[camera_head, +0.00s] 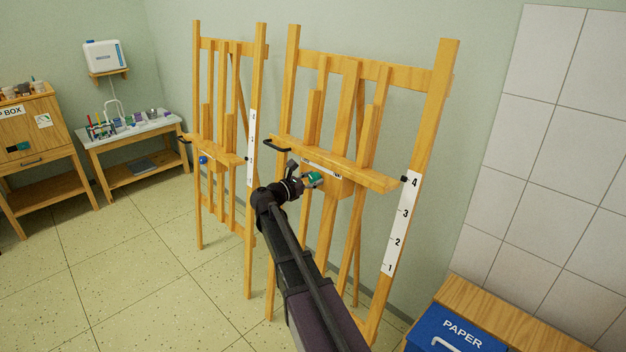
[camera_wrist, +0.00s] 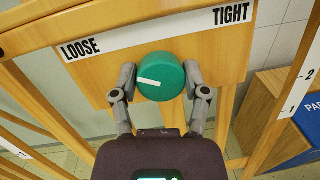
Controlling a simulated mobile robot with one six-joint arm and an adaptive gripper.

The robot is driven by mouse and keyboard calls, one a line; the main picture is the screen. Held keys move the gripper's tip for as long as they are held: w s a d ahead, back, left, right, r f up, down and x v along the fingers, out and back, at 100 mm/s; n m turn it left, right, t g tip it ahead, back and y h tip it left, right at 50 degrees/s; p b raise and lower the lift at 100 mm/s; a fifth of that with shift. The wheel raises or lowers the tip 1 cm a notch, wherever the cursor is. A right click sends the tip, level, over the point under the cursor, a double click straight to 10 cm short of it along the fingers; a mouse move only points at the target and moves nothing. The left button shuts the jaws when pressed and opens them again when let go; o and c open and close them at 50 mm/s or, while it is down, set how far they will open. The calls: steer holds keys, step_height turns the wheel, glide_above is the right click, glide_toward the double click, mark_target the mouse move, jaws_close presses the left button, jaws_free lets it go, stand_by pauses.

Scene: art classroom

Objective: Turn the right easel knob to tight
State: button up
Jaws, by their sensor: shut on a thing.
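The right easel (camera_head: 443,110) stands against the wall, and its green round knob (camera_head: 314,179) sits on a wooden block below the tray ledge. In the wrist view the knob (camera_wrist: 168,66) is in full sight, with a white pointer mark on its left half, pointing left toward the LOOSE side. A white strip (camera_wrist: 150,34) above it reads LOOSE at left and TIGHT at right. My gripper (camera_wrist: 160,78) is shut on the knob, one finger on its left side and one on its right. In the head view my gripper (camera_head: 305,181) partly covers the knob and block.
A second easel (camera_head: 196,80) with a blue knob (camera_head: 203,160) stands to the left. A blue paper bin (camera_head: 425,335) in a wooden box is at lower right. A supply table (camera_head: 130,135) and a wooden cabinet (camera_head: 55,125) are at far left. Open floor lies at lower left.

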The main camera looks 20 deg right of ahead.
steer(key=shift+d+m, duration=0.1)
steer(key=shift+m, duration=0.6)
steer(key=m+g+p, duration=0.1)
steer(key=m, duration=0.4)
steer(key=shift+r+y, duration=0.1)
steer(key=shift+y, duration=0.2)
steer(key=m+g+p, duration=0.1)
steer(key=m+p, duration=0.1)
steer(key=m, duration=0.4)
steer(key=shift+s+m+y, duration=0.15)
steer(key=shift+m+y, duration=0.15)
steer(key=shift+y, duration=0.1)
steer(key=m+y+p, duration=0.1)
steer(key=m+p, duration=0.1)
steer(key=m, duration=0.4)
steer(key=m+y+p, duration=0.1)
steer(key=m, duration=0.4)
steer(key=shift+t, duration=0.3)
steer(key=shift+f, duration=0.2)
steer(key=o, duration=1.1)
